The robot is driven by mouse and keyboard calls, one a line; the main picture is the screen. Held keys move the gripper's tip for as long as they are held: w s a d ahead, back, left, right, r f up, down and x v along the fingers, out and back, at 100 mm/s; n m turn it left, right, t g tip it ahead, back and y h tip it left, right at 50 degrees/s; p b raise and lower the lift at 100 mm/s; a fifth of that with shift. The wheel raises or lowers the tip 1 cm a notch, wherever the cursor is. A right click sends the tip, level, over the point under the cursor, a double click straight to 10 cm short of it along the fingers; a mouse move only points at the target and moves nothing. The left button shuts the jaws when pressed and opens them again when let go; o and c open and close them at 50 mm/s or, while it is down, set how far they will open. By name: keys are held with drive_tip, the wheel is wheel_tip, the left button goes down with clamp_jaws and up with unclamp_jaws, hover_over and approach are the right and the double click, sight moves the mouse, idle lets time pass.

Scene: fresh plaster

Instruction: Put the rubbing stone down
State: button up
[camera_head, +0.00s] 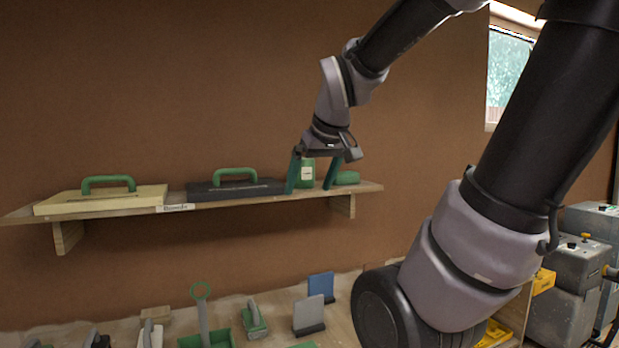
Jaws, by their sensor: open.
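My gripper (309,188) is open over the right part of the wall shelf (363,188), its two green fingers pointing down. A green container with a pale label (307,176) shows between the fingers; I cannot tell whether they touch it. A low, rounded green object (347,178) sits on the shelf just right of the right finger. To the left is a dark flat block with a green handle (215,191), its right end close to the left finger. I cannot tell for certain which of these is the rubbing stone.
A cream board with a green handle (112,198) lies on the shelf's left part. A small label (175,208) is on the front edge. Below, a bench (270,305) holds several trowels and floats. Grey cases (560,290) stand at the right.

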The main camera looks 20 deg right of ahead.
drive_tip(key=s+a+r+m+y, duration=0.1)
drive_tip(key=s+a+r+m, duration=0.1)
drive_tip(key=s+m, duration=0.3)
drive_tip(key=shift+s+a+y, duration=0.3)
drive_tip(key=shift+s+a, duration=0.15)
drive_tip(key=shift+s, duration=0.05)
idle(0.8)
drive_tip(key=w+d+f+h, duration=0.1)
drive_tip(key=w+f, duration=0.3)
drive_tip(key=w, duration=0.3)
drive_tip(key=w+d+f+h, duration=0.1)
drive_tip(key=w+d+f, duration=0.15)
drive_tip(key=w, duration=0.45)
drive_tip(key=n+g, duration=0.2)
drive_tip(key=n, duration=0.1)
hover_over(253, 311)
drive_tip(key=d, duration=0.7)
wheel_tip(253, 311, down, 20)
drive_tip(key=w+a+f, duration=0.1)
drive_tip(key=f, duration=0.4)
drive_tip(key=w+a+f+y, duration=0.1)
drive_tip(key=a+f, duration=0.1)
drive_tip(key=f, duration=0.4)
drive_tip(key=w+a+f+y, duration=0.1)
drive_tip(key=f, duration=0.4)
drive_tip(key=shift+w+a+f+n, duration=0.1)
drive_tip(key=shift+a+f+n, duration=0.1)
drive_tip(key=shift+a+n, duration=0.2)
drive_tip(key=shift+x, duration=2.8)
drive_tip(key=shift+a, duration=0.1)
